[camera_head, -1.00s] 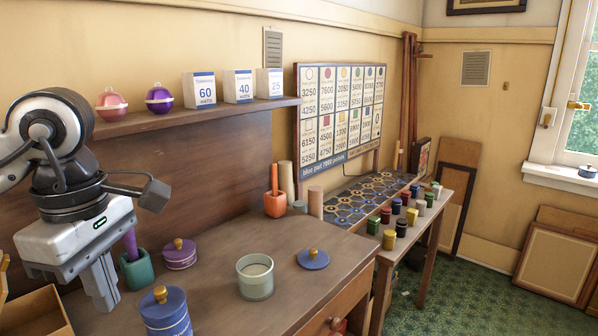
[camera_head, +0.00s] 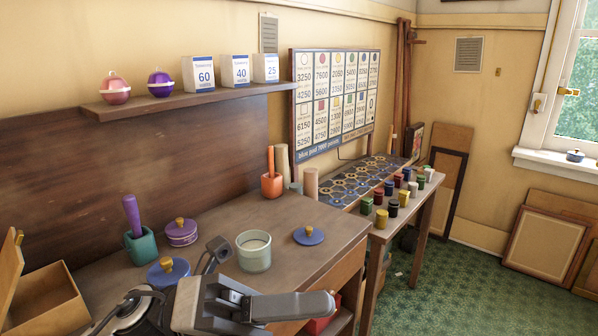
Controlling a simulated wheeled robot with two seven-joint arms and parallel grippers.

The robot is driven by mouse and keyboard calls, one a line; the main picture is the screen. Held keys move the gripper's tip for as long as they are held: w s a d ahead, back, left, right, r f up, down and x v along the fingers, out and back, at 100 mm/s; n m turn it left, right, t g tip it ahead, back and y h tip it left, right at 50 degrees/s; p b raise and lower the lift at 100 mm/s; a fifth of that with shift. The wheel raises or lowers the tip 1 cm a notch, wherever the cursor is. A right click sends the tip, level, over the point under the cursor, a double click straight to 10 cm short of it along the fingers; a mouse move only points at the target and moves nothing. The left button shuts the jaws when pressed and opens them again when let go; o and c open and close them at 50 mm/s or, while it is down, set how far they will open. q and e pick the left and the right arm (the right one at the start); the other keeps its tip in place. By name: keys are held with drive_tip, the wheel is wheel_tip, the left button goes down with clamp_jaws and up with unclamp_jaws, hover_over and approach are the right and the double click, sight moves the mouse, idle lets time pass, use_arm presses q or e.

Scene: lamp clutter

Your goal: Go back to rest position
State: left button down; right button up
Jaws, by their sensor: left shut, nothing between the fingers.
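My left gripper (camera_head: 322,305) is low at the bottom middle, in front of the worktop (camera_head: 225,213) in the picture. Its fingers are together with nothing between them and point to the right. It hides part of the worktop's near edge and the lower part of a blue canister (camera_head: 169,270) with a gold knob. My right gripper does not show.
A blue lid (camera_head: 308,236), a purple tin (camera_head: 181,232), a teal holder (camera_head: 140,246) and an orange holder (camera_head: 271,186) stand on the worktop. An open wooden box (camera_head: 48,300) is at lower left. A side table with several small coloured jars is at right. Green floor (camera_head: 455,290) is clear.

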use_arm(q)
drive_tip(key=w+a+f+n+t+y, duration=0.4)
drive_tip(key=n+t, duration=0.3)
drive_tip(key=n, duration=0.4)
drive_tip(key=w+a+f+n+t+y, duration=0.2)
drive_tip(key=f+n+t+y, duration=0.35)
drive_tip(key=n, duration=0.55)
drive_tip(key=w+a+f+n+t+y, duration=0.25)
drive_tip(key=f+n+t, duration=0.35)
drive_tip(key=n+t, duration=0.35)
drive_tip(key=s+a+f+n+g+y, duration=0.3)
drive_tip(key=s+f+n+g, duration=0.1)
drive_tip(key=f, duration=0.6)
drive_tip(key=s+a+f+n+g+y, duration=0.3)
drive_tip(key=s+f+n, duration=0.3)
drive_tip(key=f, duration=0.4)
drive_tip(key=shift+s+f+n+g, duration=0.25)
drive_tip(key=shift+s+n+g, duration=0.15)
drive_tip(key=shift+s, duration=0.25)
